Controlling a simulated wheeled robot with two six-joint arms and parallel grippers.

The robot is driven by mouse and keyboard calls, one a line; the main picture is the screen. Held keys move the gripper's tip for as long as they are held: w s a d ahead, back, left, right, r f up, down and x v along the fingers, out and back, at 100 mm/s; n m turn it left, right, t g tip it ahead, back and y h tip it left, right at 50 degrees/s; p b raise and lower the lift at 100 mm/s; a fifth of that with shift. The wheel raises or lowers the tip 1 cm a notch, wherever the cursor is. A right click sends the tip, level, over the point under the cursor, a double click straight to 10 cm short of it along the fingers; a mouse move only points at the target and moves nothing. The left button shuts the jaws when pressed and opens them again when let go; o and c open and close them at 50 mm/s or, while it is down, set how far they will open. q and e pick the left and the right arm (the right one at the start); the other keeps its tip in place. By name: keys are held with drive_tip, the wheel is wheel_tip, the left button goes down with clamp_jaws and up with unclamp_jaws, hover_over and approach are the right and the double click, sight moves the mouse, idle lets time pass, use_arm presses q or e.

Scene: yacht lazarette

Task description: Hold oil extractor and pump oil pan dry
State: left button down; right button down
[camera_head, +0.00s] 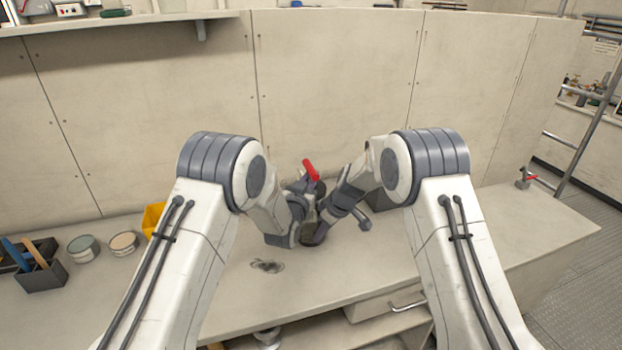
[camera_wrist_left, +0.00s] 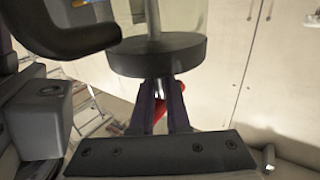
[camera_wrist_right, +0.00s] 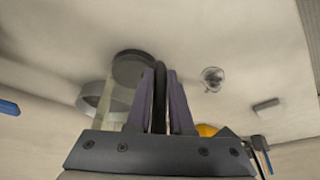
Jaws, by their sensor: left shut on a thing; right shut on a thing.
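The oil extractor stands on the bench between my arms, mostly hidden by them in the head view. Its red handle (camera_head: 311,170) sticks up and tilts. In the left wrist view its round black cap (camera_wrist_left: 155,55), a metal rod (camera_wrist_left: 153,18) and clear cylinder show. My left gripper (camera_head: 304,187) is shut on the red handle (camera_wrist_left: 159,121), at the cap. My right gripper (camera_wrist_right: 160,85) is shut on a thin black handle or hose (camera_wrist_right: 159,100), beside the clear cylinder (camera_wrist_right: 117,98). A grey ring (camera_wrist_right: 92,92) by the cylinder may be the oil pan; its contents are hidden.
A yellow container (camera_head: 153,219), two round tins (camera_head: 84,248) and a dark tool box (camera_head: 40,273) stand on the left of the bench. The bench's right end (camera_head: 520,225) is mostly clear.

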sight(310, 167)
use_arm(q)
wheel_tip(310, 167, up, 8)
drive_tip(key=shift+f, duration=0.1)
drive_tip(key=c, duration=0.9)
unclamp_jaws()
drive_tip(key=shift+f, duration=0.1)
drive_tip(key=shift+s, duration=0.25)
drive_tip(key=v, duration=1.1)
drive_tip(key=shift+s+a, duration=0.15)
drive_tip(key=shift+s, duration=0.05)
